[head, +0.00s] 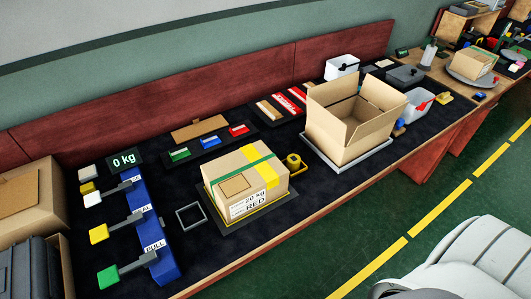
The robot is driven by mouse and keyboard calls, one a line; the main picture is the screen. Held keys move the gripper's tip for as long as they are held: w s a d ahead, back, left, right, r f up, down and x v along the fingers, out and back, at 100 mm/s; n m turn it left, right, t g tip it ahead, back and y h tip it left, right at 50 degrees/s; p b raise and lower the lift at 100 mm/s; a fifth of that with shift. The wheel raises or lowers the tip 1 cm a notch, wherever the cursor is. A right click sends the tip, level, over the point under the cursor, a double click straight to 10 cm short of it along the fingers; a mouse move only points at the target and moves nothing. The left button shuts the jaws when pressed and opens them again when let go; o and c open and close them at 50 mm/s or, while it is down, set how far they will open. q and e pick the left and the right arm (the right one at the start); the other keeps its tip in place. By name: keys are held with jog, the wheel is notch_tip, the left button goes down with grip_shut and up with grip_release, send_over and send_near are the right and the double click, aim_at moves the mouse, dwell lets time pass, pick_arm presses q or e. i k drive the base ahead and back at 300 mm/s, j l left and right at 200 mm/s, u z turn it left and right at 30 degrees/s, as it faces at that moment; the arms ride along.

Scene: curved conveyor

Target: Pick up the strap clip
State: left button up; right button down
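I cannot tell for sure which thing is the strap clip. Small green (179,154), blue (209,142) and red (238,131) pieces sit in a row on dark trays behind the closed carton. A small yellow item (293,161) stands close to the carton's right side. The closed carton (235,183) has a green strap (242,172) and yellow tape across it, and a label reading "20 kg" and "RED". Neither gripper shows in the head view.
An open carton (345,125) stands on a grey plate to the right. A blue stand (156,230) with coloured levers is at the left, near a "0 kg" display (124,159). A grey square frame (191,216) lies beside the closed carton.

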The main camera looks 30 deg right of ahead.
aim_at(293, 160)
jog(key=l+u, duration=0.15)
jog(key=l, duration=0.35)
jog(key=k+l+u, duration=0.15)
jog(key=l, duration=0.3)
jog(key=l+u, duration=0.15)
jog(key=l, duration=0.35)
jog(key=k+l+u, duration=0.15)
jog(key=l, duration=0.3)
jog(key=k+l+u, duration=0.15)
jog(key=l, duration=0.25)
